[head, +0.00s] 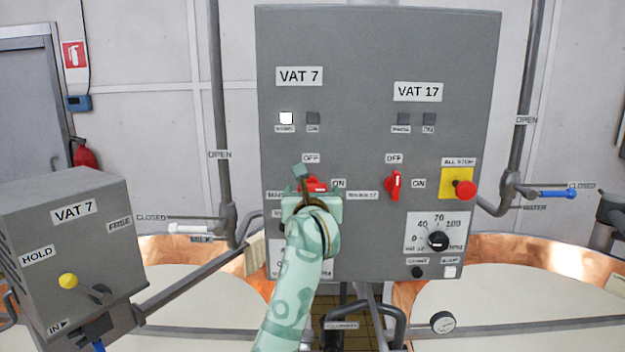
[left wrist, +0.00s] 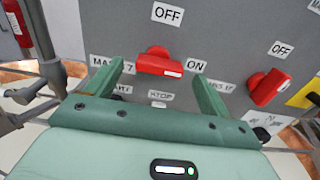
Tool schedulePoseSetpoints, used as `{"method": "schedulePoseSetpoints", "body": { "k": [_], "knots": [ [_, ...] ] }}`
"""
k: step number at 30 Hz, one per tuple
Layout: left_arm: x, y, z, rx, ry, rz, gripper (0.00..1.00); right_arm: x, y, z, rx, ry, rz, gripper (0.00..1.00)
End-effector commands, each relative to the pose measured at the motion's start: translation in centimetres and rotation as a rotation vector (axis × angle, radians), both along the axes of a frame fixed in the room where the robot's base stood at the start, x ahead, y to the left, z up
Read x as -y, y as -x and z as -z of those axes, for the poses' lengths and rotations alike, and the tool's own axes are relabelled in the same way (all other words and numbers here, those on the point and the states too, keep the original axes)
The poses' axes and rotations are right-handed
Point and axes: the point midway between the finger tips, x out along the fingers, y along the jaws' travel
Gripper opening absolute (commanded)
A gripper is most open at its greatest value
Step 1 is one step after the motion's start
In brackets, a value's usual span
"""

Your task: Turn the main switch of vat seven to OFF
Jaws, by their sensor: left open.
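The red main switch of vat 7 (head: 317,184) is on the grey panel under the VAT 7 label, partly hidden by my gripper in the head view. In the left wrist view the switch (left wrist: 160,63) lies sideways, its white-marked end toward ON; the OFF label is above it. My left gripper (head: 312,187) is in front of the panel at this switch. In the left wrist view its open fingers (left wrist: 159,72) stand on either side of the handle, with gaps; I cannot tell how far they are from the panel. My right gripper is not in view.
The red vat 17 switch (head: 394,185) points up to OFF, right of my gripper. Farther right are the red stop button (head: 465,190) and a black dial (head: 438,241). A grey VAT 7 box (head: 70,255) with a yellow-knobbed lever stands at left. Copper vats (head: 560,255) lie below.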

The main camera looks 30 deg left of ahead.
Motion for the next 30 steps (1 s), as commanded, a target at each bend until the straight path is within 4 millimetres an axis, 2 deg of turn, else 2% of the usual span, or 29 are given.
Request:
{"method": "schedulePoseSetpoints", "body": {
  "k": [3,7,18,19,21,24,30],
  "knots": [
    [-1.2,-2.0,-0.2,-0.003,-0.001,0.000,0.82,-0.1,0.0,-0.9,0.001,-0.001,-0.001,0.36],
    [-2.0,-3.3,-0.2,-0.001,-0.001,-0.001,0.82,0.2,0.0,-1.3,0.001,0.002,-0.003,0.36],
    [-2.4,-4.0,0.0,0.001,-0.001,0.000,0.82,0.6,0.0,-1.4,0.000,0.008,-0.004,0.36],
    [-2.4,-4.0,0.0,-0.001,-0.001,0.000,0.79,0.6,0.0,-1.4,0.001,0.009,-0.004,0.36],
    [-2.4,-4.0,0.0,-0.001,-0.001,0.000,0.60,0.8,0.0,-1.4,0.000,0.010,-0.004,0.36],
    [-2.4,-4.0,0.0,-0.001,-0.001,0.000,0.37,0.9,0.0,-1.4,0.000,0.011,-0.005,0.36],
    [-2.4,-4.0,0.1,0.004,0.005,0.001,0.37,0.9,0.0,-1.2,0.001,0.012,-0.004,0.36]
  ]
}}
